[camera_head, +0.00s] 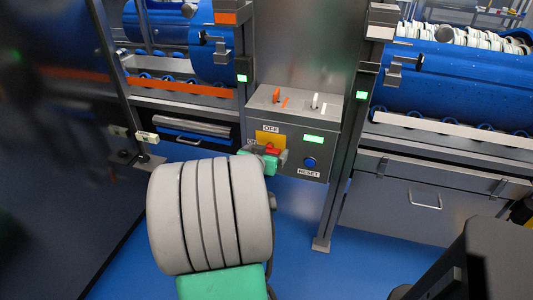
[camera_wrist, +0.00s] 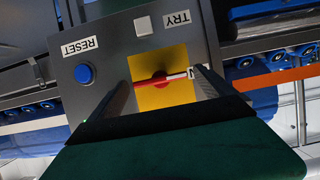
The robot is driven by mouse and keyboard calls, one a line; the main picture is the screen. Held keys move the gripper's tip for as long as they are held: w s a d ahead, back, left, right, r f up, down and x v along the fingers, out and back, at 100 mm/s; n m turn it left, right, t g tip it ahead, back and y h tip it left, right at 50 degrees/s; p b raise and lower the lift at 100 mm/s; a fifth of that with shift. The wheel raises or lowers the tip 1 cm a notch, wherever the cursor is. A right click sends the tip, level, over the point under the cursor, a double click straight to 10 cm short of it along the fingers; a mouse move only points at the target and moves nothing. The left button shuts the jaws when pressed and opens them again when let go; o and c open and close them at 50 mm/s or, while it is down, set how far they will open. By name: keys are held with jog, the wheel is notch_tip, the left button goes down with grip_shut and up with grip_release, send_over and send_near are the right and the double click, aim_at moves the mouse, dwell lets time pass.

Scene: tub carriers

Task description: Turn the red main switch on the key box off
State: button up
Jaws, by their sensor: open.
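The grey key box (camera_head: 337,128) is mounted between metal posts in the head view. Its front has a yellow plate (camera_head: 264,138) with an OFF label above and an ON label to the left. The red main switch (camera_head: 272,148) is on this plate, partly hidden by my gripper (camera_head: 263,160). In the wrist view the red switch (camera_wrist: 153,80) lies across the yellow plate, its end toward a partly hidden label ending in N. My gripper (camera_wrist: 164,80) is open, with one finger toward each end of the switch. I cannot tell whether they touch it.
A blue RESET button (camera_head: 309,162) is right of the switch; it also shows in the wrist view (camera_wrist: 85,74). Small levers (camera_head: 277,96) stand on the box top. Metal posts and blue tubs (camera_head: 450,80) flank the box.

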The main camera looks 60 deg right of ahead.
jog(key=shift+a, duration=0.1)
jog(key=c, duration=1.4)
jog(key=shift+o, duration=0.2)
jog(key=shift+m+b, duration=0.3)
jog(key=shift+b, duration=0.1)
jog(key=shift+s+d+f+m+t+h+b, duration=0.15)
jog(key=shift+m+t+h+b, duration=0.2)
jog(key=shift+m+t+b, duration=1.4)
jog(key=shift+s+f+m+t+h+b, duration=0.15)
jog(key=shift+m+t+h+b, duration=0.4)
jog(key=shift+m+b, duration=2.2)
jog(key=shift+s+d+m+t+h+b, duration=0.1)
jog(key=shift+s+m+t+h+b, duration=0.1)
jog(key=shift+m+t+b, duration=1.6)
jog(key=shift+a+g+b, duration=0.1)
jog(key=shift+g+b, duration=0.3)
jog(key=shift+b, duration=0.5)
jog(key=o, duration=1.4)
jog(key=shift+w, duration=0.1)
jog(key=shift+c, duration=0.2)
jog(key=shift+f, duration=0.1)
